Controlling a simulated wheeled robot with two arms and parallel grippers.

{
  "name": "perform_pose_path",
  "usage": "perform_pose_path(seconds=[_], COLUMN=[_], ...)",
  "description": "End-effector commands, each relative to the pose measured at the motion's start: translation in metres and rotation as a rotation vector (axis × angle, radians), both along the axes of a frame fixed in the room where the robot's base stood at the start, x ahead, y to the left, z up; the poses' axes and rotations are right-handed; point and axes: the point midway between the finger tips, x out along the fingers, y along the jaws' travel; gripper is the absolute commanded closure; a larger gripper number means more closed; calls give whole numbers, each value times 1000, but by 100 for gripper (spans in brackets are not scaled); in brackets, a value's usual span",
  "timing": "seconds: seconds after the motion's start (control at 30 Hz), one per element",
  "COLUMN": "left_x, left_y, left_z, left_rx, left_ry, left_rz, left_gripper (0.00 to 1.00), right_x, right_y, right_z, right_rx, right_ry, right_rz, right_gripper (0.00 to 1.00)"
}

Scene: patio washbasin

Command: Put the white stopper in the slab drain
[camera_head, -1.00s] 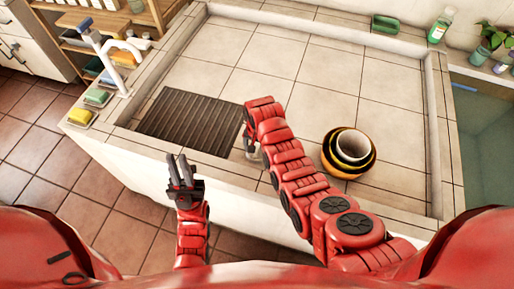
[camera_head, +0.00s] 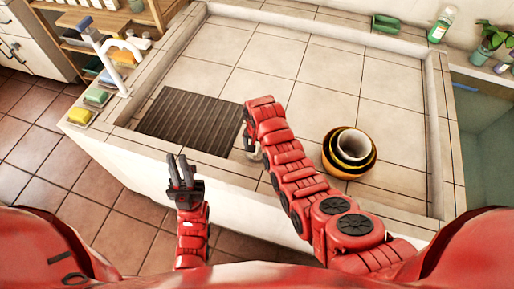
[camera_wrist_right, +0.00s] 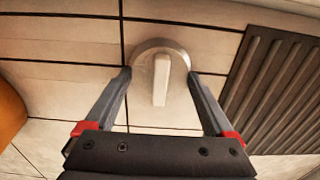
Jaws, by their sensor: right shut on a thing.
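The white stopper (camera_wrist_right: 161,80) shows in the right wrist view as a pale upright grip between the two fingers. My right gripper (camera_wrist_right: 160,78) is shut on it, with one fingertip at each side. A round metallic rim (camera_wrist_right: 160,45) curves behind the stopper; I cannot tell whether it belongs to the stopper or to the slab drain. In the head view my right forearm hides most of that spot, just right of the ribbed mat. My left gripper (camera_head: 179,168) is empty in front of the basin, its fingers apart.
The dark ribbed mat (camera_head: 190,120) lies on the tiled slab (camera_head: 290,75). Nested bowls (camera_head: 349,153) stand right of my right arm. A white tap (camera_head: 115,65) and several sponges (camera_head: 80,116) line the left ledge. The slab's back middle is clear.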

Motion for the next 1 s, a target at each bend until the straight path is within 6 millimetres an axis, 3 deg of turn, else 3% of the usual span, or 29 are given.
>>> perform_pose_path(seconds=[0.9, 0.93, 1.0], left_x=[0, 0, 0], left_y=[0, 0, 0], left_z=[-9, -8, -8], left_rx=[0, 0, 0], left_ry=[0, 0, 0], left_rz=[0, 0, 0], left_gripper=[85, 85, 85], right_x=[-1, -1, -1], right_y=[0, 0, 0], right_z=[-12, -11, -11], right_rx=[-1, -1, -1], right_ry=[3, 3, 3], right_rz=[0, 0, 0], right_gripper=[66, 6, 0])
